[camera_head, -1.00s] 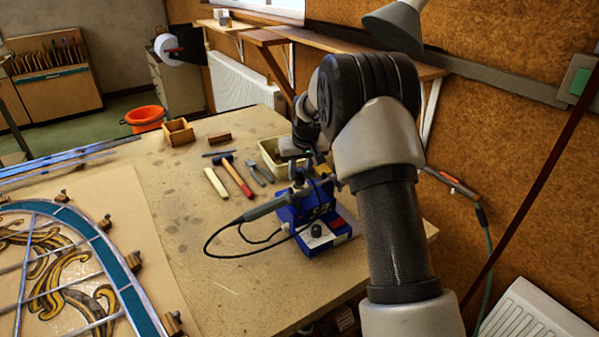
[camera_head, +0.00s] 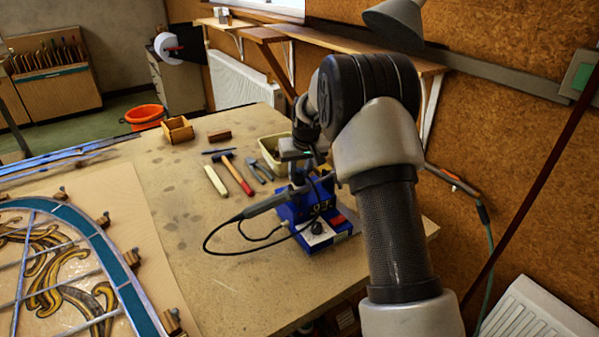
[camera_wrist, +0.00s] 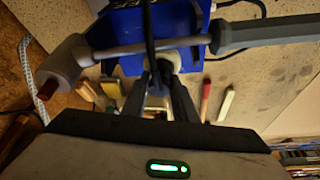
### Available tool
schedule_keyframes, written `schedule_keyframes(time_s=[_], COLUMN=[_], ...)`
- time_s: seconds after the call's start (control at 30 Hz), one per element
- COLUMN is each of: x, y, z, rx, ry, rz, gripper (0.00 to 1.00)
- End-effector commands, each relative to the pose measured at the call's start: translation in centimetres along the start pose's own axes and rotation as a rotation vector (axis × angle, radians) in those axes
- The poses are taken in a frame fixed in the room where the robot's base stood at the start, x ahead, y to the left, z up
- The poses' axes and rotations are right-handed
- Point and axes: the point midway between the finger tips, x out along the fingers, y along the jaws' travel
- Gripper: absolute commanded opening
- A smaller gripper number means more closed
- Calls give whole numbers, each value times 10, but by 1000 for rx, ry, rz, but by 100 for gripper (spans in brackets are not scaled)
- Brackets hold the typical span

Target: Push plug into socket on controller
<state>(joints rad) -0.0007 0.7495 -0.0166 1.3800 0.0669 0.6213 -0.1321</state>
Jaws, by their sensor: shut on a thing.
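My gripper (camera_wrist: 165,82) is shut on the plug (camera_wrist: 168,62), a pale piece on a dark cord, close to the controller. The socket is hidden, and I cannot tell whether the plug touches it. My forearm hides part of the head view.
A hammer (camera_head: 238,176), pliers (camera_head: 259,171) and a pale stick (camera_head: 216,181) lie left of the controller. A pale tray (camera_head: 270,150) stands behind. The leaded panel (camera_head: 60,255) fills the left front. Bare table lies between.

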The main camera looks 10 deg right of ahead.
Motion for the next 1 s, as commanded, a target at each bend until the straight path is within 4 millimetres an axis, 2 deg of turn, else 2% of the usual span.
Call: schedule_keyframes(time_s=[0.13, 0.17, 0.3, 0.77, 0.87, 1.0], x=[4, 4, 4, 1, -12, -42], y=[0, 0, 0, -3, -2, -1], z=[2, 2, 2, 4, 3, 1], rx=[0, 0, 0, -2, -1, 0], ry=[0, 0, -2, -5, -3, 2], rz=[0, 0, 0, -4, -3, -1], gripper=[4, 27, 47, 47, 47, 47])
